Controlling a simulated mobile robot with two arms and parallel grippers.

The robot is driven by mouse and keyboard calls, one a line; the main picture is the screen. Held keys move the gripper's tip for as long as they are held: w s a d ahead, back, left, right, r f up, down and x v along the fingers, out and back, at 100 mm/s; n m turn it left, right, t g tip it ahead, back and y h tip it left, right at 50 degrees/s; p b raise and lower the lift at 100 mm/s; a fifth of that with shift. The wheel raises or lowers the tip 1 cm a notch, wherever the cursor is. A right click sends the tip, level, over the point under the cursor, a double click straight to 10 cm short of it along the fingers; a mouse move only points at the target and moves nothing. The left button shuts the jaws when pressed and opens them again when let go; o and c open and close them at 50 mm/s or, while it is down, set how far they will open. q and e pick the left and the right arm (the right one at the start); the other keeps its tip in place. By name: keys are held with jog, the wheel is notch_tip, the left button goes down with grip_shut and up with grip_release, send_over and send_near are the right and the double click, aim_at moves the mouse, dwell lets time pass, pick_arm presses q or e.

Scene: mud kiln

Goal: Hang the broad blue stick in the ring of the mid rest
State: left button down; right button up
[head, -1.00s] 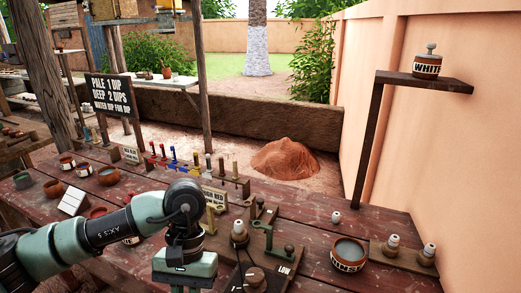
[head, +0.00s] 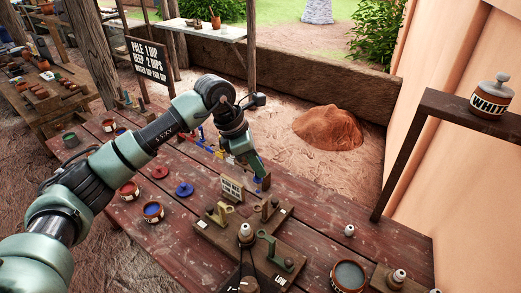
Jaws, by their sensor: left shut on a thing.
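My left gripper (head: 260,176) points down at the near right end of the stick row, behind a small white sign. It is shut on a stick, mostly hidden by the fingers, so its colour and breadth are unclear. I cannot read which is the mid rest, and no ring is clear.
The small white sign (head: 232,188) stands close beside the gripper. A white-topped knob (head: 245,232) stands between the rests. Glaze bowls (head: 153,211) are at the left and a larger bowl (head: 347,276) at the front right. The table's right middle (head: 310,222) is mostly clear.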

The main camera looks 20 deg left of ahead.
aim_at(257, 179)
pick_arm(q)
jog(key=shift+f, duration=0.15)
jog(key=shift+s+a+f+b, duration=0.15)
jog(key=shift+s+f+b, duration=0.05)
jog(key=shift+f+b, duration=0.35)
notch_tip(257, 179, down, 3)
jog(key=shift+r+b, duration=0.1)
jog(key=shift+b, duration=0.55)
jog(key=shift+w+f, duration=0.1)
jog(key=shift+f, duration=0.3)
jog(key=shift+f+b, duration=0.35)
pick_arm(e)
jog(key=f, duration=0.3)
jog(key=shift+s+a, duration=0.1)
jog(key=shift+s, duration=0.25)
jog(key=shift+f, duration=0.2)
jog(key=shift+d, duration=0.35)
